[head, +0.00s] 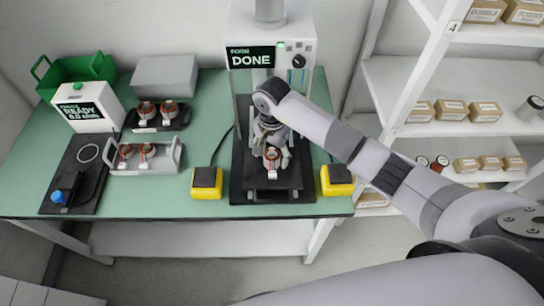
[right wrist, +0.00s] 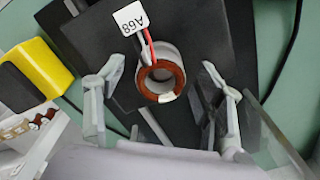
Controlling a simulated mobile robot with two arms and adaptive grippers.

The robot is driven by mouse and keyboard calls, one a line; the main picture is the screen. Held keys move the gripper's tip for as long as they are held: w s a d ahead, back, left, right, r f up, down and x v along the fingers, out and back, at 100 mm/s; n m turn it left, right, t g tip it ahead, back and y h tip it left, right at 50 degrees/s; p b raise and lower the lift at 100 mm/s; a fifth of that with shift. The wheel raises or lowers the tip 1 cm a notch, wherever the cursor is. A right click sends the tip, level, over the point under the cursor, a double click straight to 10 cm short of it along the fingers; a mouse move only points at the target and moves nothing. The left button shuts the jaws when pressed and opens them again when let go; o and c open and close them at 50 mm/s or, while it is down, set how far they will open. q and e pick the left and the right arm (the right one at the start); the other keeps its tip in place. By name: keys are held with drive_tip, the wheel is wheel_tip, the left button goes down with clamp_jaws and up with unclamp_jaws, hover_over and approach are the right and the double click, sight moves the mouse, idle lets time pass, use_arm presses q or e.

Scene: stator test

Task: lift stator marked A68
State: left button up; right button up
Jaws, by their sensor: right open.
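The stator marked A68 (right wrist: 163,82) is a grey ring with copper-brown windings and a white tag on red and black leads. It sits on the black base of the test machine, and in the head view the stator (head: 271,158) is at the machine's front. My right gripper (right wrist: 158,84) is open, with one finger on each side of the stator and gaps visible to both. In the head view my right gripper (head: 271,150) is over the black base and partly covers it. My left gripper is not in view.
The test machine's display (head: 250,57) reads DONE. Yellow boxes (head: 207,183) and (head: 337,180) flank the base. More stators stand in a grey tray (head: 146,170) and a black holder (head: 158,124) at left. A READY meter (head: 88,106) stands behind. Shelves (head: 462,79) are at right.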

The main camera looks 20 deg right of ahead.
drive_tip(key=shift+c, duration=0.4)
drive_tip(key=c, duration=1.3)
drive_tip(key=shift+r, duration=0.1)
